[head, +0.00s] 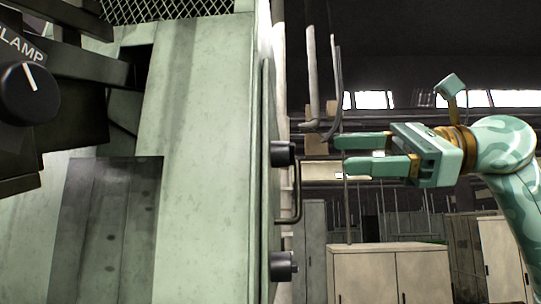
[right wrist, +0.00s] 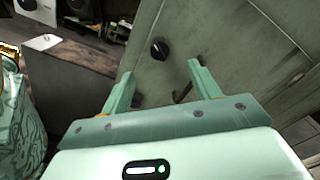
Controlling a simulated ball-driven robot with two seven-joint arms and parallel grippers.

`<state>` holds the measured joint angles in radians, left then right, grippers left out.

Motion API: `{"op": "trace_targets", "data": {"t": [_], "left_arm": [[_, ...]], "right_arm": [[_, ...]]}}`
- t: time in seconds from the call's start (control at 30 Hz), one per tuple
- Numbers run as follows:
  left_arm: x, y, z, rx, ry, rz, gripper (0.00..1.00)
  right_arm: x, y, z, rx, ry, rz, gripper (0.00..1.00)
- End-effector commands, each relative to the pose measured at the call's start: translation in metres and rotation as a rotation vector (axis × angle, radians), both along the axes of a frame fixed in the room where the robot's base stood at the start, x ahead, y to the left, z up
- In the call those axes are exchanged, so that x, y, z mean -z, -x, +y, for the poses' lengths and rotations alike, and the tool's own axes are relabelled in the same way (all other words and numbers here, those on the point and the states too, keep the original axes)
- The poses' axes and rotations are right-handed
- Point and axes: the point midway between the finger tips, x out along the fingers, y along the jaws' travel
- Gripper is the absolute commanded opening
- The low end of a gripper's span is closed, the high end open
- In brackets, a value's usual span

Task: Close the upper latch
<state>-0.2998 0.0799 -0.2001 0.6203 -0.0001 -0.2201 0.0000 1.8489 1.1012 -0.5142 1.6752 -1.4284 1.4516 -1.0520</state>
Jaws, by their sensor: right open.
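The upper latch (head: 283,153) is a short dark cylindrical knob standing out from the side of the pale green machine door. A similar lower latch (head: 283,266) is below it. My right gripper (head: 345,155) is open and empty, to the right of the upper latch, about level with it and apart from it. In the right wrist view a dark round knob (right wrist: 160,48), apparently the upper latch, shows beyond and between the open fingers of my right gripper (right wrist: 161,76). My left gripper is not in view.
A bent metal handle (head: 298,195) sticks out between the two latches, below the gripper's level. A black dial (head: 28,92) on a dark panel is at the left. Pale cabinets (head: 378,275) stand in the background. Open air separates the gripper from the door.

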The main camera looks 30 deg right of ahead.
Motion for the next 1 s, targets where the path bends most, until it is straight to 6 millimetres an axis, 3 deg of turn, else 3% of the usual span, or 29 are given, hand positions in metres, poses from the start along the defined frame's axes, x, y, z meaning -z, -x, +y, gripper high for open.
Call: {"op": "trace_targets", "data": {"t": [0.17, 0.4, 0.57, 0.8, 1.0], "left_arm": [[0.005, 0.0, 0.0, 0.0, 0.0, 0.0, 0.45], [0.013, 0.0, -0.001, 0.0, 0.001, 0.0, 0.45], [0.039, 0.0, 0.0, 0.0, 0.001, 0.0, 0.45], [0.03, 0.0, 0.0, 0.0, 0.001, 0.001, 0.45], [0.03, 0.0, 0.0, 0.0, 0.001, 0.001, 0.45]], "right_arm": [[0.002, -0.011, 0.02, -0.005, -0.008, 0.018, 0.62], [0.002, -0.045, 0.077, -0.005, -0.007, 0.018, 0.62], [0.006, -0.043, 0.072, -0.002, -0.198, 0.322, 0.62], [0.0, -0.043, 0.071, 0.0, -0.338, 0.551, 0.62], [0.0, -0.043, 0.071, 0.0, -0.36, 0.587, 0.62]]}}
